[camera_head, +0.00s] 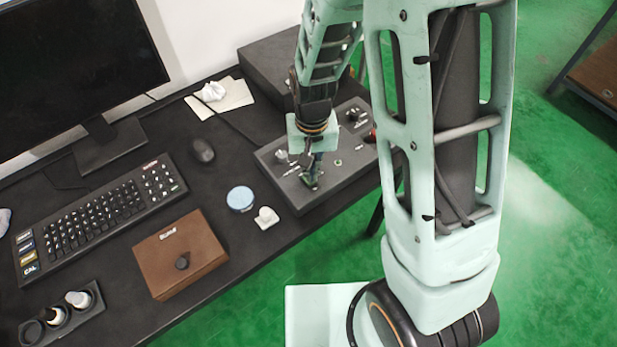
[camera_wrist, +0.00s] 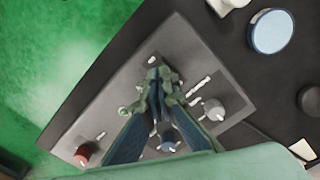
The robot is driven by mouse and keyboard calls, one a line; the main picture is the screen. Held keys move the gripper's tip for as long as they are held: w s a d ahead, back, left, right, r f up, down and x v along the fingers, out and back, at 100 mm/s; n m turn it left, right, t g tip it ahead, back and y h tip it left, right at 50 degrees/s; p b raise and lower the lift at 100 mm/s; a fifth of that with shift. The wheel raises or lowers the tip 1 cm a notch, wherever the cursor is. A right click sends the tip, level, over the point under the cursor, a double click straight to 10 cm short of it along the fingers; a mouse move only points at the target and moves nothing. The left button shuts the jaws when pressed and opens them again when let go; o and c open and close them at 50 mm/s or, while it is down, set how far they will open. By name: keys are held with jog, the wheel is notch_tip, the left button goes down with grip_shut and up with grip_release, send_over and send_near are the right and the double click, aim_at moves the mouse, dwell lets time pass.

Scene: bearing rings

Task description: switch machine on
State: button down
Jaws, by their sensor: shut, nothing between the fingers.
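The machine's grey control panel (camera_head: 345,180) lies on the dark desk and also fills the middle of the wrist view (camera_wrist: 112,82). My gripper (camera_head: 312,184) points down over the panel's near left part. In the wrist view my gripper (camera_wrist: 157,82) is shut and empty, its fingertips over the panel face. I cannot tell whether they touch it. A small light part (camera_wrist: 152,60) shows just beyond the tips. Whatever is under the fingertips is hidden.
A dark box (camera_head: 275,70) stands behind. The desk's front edge is close to the panel.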

jog(key=shift+f+b, duration=0.95)
jog(key=shift+f, duration=0.2)
dwell(0.5)
jog(key=shift+r, duration=0.2)
notch_tip(320, 180, up, 7)
jog(key=p, duration=0.5)
jog(key=shift+f+p, duration=0.1)
jog(key=shift+p, duration=0.2)
